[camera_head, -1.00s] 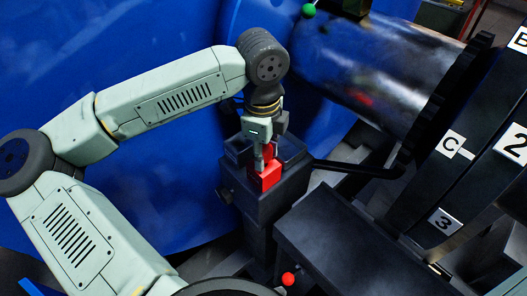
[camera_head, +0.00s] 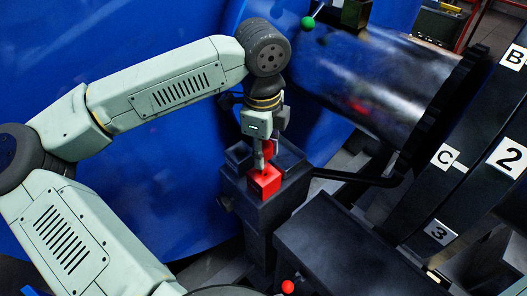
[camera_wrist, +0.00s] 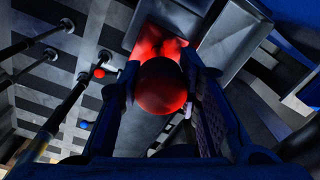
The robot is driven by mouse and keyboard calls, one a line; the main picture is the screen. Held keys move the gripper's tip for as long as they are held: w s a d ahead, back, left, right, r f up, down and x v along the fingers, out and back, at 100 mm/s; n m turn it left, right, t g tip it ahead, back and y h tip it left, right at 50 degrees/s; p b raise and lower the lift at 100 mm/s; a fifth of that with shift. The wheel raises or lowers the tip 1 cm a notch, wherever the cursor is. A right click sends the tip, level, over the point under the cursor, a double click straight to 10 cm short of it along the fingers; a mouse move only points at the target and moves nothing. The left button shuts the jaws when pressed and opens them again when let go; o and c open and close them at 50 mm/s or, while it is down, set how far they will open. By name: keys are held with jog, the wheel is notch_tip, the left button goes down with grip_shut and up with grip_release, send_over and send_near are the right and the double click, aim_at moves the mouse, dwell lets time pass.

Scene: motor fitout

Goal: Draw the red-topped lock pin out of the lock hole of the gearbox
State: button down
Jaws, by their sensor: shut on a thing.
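The red-topped lock pin shows in the wrist view as a round red knob (camera_wrist: 162,86) between my two fingers. My gripper (camera_head: 262,166) points down in the head view and is shut on this knob. In that view the fingers mostly cover the pin. A bright red block (camera_head: 264,183) sits just below the fingertips, on the dark housing (camera_head: 270,212) that I take for the gearbox. The lock hole and the pin's shaft are hidden, so I cannot tell how deep the pin sits.
A dark bent bar (camera_head: 352,177) runs right from the housing. A dark flat-topped box (camera_head: 340,250) stands in front, with a small red ball (camera_head: 288,286) near it. A green-knobbed lever (camera_head: 308,22) stands behind. Large marked dark segments (camera_head: 470,165) fill the right side.

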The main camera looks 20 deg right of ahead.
jog(key=shift+r+p, duration=0.35)
jog(key=shift+r, duration=0.75)
jog(key=shift+d, duration=0.1)
